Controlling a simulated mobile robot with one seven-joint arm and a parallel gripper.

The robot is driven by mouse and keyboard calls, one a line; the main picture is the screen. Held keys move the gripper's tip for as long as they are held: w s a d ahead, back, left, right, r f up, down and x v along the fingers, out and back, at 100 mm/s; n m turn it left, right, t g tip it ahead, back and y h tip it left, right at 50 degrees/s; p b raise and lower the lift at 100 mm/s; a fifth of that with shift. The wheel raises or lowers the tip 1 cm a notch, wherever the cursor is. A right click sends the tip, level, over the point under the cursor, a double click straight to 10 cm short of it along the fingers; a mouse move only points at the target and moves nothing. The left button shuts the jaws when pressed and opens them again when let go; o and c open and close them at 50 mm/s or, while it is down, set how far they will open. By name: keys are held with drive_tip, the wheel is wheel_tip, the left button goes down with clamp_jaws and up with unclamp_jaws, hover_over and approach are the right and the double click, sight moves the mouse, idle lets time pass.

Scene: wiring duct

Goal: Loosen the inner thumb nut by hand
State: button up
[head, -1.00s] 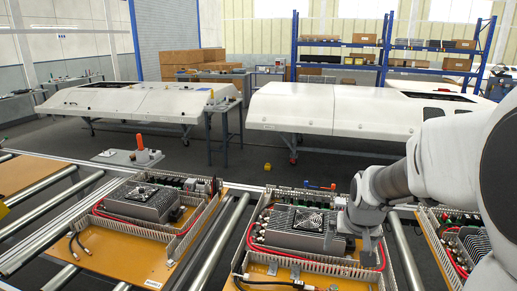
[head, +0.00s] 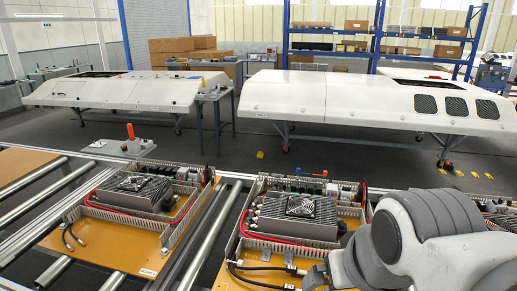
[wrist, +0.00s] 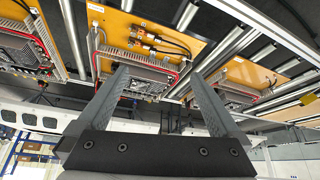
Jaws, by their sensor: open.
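My gripper (wrist: 158,80) is open and empty in the wrist view, with its two grey fingers spread apart. Behind them, in an upside-down view, is an orange panel (wrist: 112,22) with black cables and small brass-coloured fittings (wrist: 150,42). In the head view this middle panel (head: 245,283) carries a grey finned unit with a fan (head: 298,215) and black cables (head: 262,268) at its front. My gripper stands above the panel's front right, apart from the fittings; its fingers are not clear in the head view. I cannot make out the inner thumb nut.
Slotted wiring duct (head: 275,244) edges the finned unit. A similar panel (head: 110,245) lies to the left, and another is partly hidden by my arm at right. Metal rollers (head: 207,244) run between the panels. White shells on stands and blue shelving are far behind.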

idle(0.3)
drive_tip(key=shift+w, duration=0.25)
drive_tip(key=c, duration=0.4)
drive_tip(key=w+n+b, duration=0.1)
drive_tip(key=w, duration=0.2)
drive_tip(key=w+d+n+g+b, duration=0.1)
drive_tip(key=w+n, duration=0.1)
drive_tip(key=w, duration=0.1)
drive_tip(key=w+d+f+n+h+b, duration=0.1)
drive_tip(key=w, duration=0.3)
drive_tip(key=shift+n+g, duration=0.3)
drive_tip(key=shift+g, duration=0.1)
drive_tip(key=shift+c, duration=0.5)
drive_tip(key=w+d+f+n+g+b, duration=0.1)
drive_tip(key=w+d+f+n+b, duration=0.25)
drive_tip(key=w+f, duration=0.5)
drive_tip(key=w+d+f+n+g+b, duration=0.2)
drive_tip(key=w+d+f+n, duration=0.25)
drive_tip(key=w, duration=0.65)
drive_tip(key=w+d+f+n+y+b, duration=0.1)
drive_tip(key=w+d+f+n, duration=0.15)
drive_tip(key=f, duration=0.35)
drive_tip(key=w+d+f+n+b, duration=0.1)
drive_tip(key=w+d+f+n, duration=0.15)
drive_tip(key=f, duration=0.45)
drive_tip(key=shift+m+g, duration=0.4)
drive_tip(key=f, duration=1.6)
drive_tip(key=shift+w+a+f+b, duration=0.1)
drive_tip(key=shift+w+f+b, duration=0.1)
drive_tip(key=shift+w+b, duration=0.15)
